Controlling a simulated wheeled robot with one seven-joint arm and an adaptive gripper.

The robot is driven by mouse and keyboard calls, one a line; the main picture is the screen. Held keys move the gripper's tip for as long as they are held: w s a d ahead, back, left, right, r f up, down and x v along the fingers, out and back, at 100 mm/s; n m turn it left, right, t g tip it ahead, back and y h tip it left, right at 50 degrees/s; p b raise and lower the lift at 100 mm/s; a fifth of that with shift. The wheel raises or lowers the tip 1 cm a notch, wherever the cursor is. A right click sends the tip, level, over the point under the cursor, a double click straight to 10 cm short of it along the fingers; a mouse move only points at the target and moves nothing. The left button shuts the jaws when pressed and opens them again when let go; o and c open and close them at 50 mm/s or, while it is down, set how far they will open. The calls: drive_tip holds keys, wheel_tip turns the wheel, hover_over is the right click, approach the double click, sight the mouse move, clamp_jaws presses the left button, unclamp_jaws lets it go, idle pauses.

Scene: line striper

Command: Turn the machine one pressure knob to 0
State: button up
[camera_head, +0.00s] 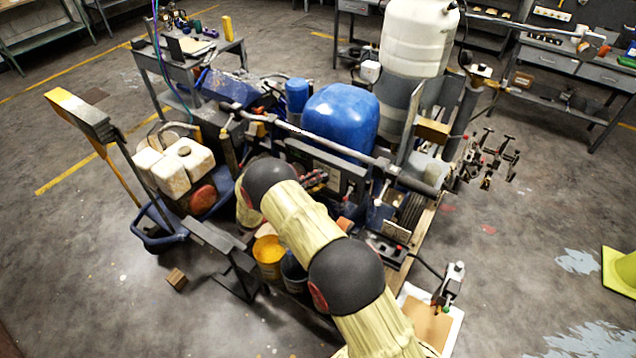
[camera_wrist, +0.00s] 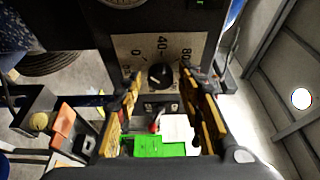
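The pressure knob (camera_wrist: 161,77) is a round black knob on a pale dial plate (camera_wrist: 135,45) marked 0, 40 and 80 in the wrist view. The 0 is on the left, 40 above the knob and 80 on the right. Where the knob points is too small to tell surely. My gripper (camera_wrist: 164,84) is open, with one yellow-and-black finger on each side of the knob. I cannot tell if either finger touches it. In the head view my arm hides the knob, and the dark machine panel (camera_head: 352,185) shows only partly.
In the head view a blue tank (camera_head: 342,115) and a long grey bar (camera_head: 340,145) stand near my arm. A yellow bucket (camera_head: 268,250) is below.

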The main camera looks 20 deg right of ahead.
drive_tip(key=shift+o, duration=0.3)
drive_tip(key=s+a, duration=0.2)
drive_tip(key=a, duration=0.9)
drive_tip(key=shift+s+a, duration=0.15)
drive_tip(key=shift+a, duration=0.25)
